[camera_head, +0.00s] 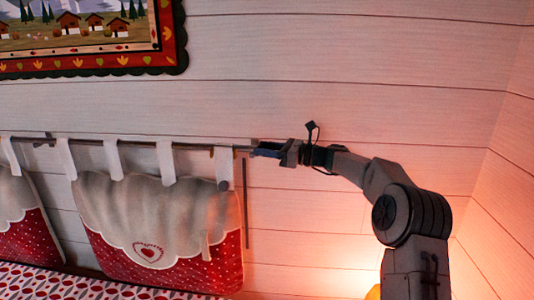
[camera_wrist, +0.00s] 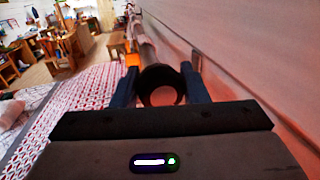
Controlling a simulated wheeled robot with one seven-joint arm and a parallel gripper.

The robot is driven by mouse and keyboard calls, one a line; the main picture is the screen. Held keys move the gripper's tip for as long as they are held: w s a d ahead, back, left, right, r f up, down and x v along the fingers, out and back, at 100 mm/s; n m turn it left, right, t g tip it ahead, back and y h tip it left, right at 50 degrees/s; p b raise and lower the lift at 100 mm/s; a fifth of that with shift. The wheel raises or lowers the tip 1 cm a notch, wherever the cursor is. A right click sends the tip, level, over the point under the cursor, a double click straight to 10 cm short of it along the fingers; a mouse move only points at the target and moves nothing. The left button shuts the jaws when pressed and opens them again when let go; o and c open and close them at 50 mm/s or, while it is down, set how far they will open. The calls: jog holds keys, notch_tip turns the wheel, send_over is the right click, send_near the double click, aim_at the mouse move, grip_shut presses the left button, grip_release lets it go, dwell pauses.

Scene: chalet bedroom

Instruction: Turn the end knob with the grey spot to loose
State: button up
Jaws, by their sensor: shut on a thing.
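A thin dark curtain-type rod (camera_head: 132,142) runs along the plank wall and carries cushions by white tabs. My gripper (camera_head: 258,151) is at the rod's right end, reaching in from the right. In the wrist view its two blue fingers (camera_wrist: 160,78) stand on either side of a round dark end knob (camera_wrist: 160,72), shut on it. The knob's near face looks pinkish in the warm light. No grey spot can be made out on it. The rod (camera_wrist: 147,49) runs away beyond the knob. In the head view my fingers hide the knob.
A red and white cushion (camera_head: 160,225) hangs below the rod, close to the left of my gripper. The wall (camera_head: 330,90) is right behind. A patterned bedspread (camera_wrist: 75,105) lies below. A framed picture (camera_head: 95,62) hangs above left. A lit lamp (camera_head: 374,290) glows below.

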jog(key=n+b, duration=0.2)
jog(key=shift+f+n+y+b, duration=0.3)
jog(key=shift+y+b, duration=0.1)
jog(key=n+b, duration=0.3)
jog(key=n, duration=0.1)
jog(key=shift+g+y, duration=0.3)
jog(key=n+b, duration=0.2)
jog(key=n, duration=0.1)
jog(key=shift+s+r+n+g+y, duration=0.1)
jog(key=shift+n+g+y, duration=0.2)
jog(key=shift+n+y, duration=0.1)
jog(key=shift+n+g+b, duration=0.45)
jog(key=shift+n+g, duration=0.05)
jog(key=shift+n, duration=1.2)
jog(key=o, duration=1)
jog(key=shift+r, duration=0.1)
jog(key=shift+c, duration=0.2)
